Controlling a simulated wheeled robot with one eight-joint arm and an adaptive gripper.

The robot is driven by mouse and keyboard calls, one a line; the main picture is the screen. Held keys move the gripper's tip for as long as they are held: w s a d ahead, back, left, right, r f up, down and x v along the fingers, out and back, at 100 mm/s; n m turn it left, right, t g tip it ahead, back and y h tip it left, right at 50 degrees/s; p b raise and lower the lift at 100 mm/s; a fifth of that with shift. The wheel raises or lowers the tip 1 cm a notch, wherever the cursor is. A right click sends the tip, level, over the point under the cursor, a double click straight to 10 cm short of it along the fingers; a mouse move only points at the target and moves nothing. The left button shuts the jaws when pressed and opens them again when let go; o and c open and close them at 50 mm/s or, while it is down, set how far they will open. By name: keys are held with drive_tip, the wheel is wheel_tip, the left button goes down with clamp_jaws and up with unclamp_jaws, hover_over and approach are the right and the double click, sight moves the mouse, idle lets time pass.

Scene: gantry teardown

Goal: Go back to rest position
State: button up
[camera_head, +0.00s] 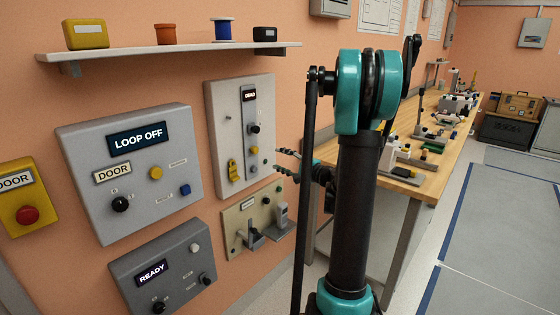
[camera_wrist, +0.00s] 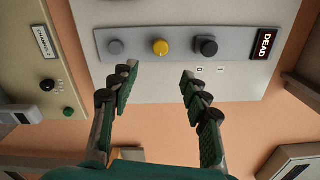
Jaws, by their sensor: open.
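My gripper (camera_head: 284,163) is at the wall panels in the head view, beside the right edge of the grey panel (camera_head: 215,105) with the "DEAD" display (camera_head: 249,95). In the wrist view my gripper (camera_wrist: 158,82) has its two green-padded fingers well apart, with nothing between them. The grey panel (camera_wrist: 225,88) lies just beyond the fingertips there, with a yellow button (camera_wrist: 160,46), a black knob (camera_wrist: 207,46) and a grey knob (camera_wrist: 115,46). I cannot tell from the pictures whether a fingertip touches the panel. My arm stands upright in the middle of the head view.
A beige panel (camera_head: 233,218) with grey levers is below my gripper. The "LOOP OFF" panel (camera_head: 80,160) and "READY" panel (camera_head: 140,262) are at left. A shelf (camera_head: 190,48) overhangs. A wooden workbench (camera_head: 432,182) stands right, with clear floor (camera_head: 500,215) beyond it.

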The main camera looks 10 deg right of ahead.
drive_tip(key=s+a+f+n+g+h, duration=0.2)
drive_tip(key=s+a+f+n+g, duration=0.25)
drive_tip(key=s, duration=0.35)
drive_tip(key=s+a+f+n+g+h, duration=0.2)
drive_tip(key=s+a+f+n+g, duration=0.1)
drive_tip(key=s+a+f, duration=0.4)
drive_tip(key=s+d+f+n+g+h, duration=0.1)
drive_tip(key=s+d+f+n+h, duration=0.2)
drive_tip(key=s, duration=0.5)
drive_tip(key=s+d+f+n+g+h, duration=0.2)
drive_tip(key=s+d+f+n+h, duration=0.1)
drive_tip(key=s, duration=0.6)
drive_tip(key=shift+d+f+h, duration=0.3)
drive_tip(key=shift+d+f, duration=0.15)
drive_tip(key=shift+d, duration=0.65)
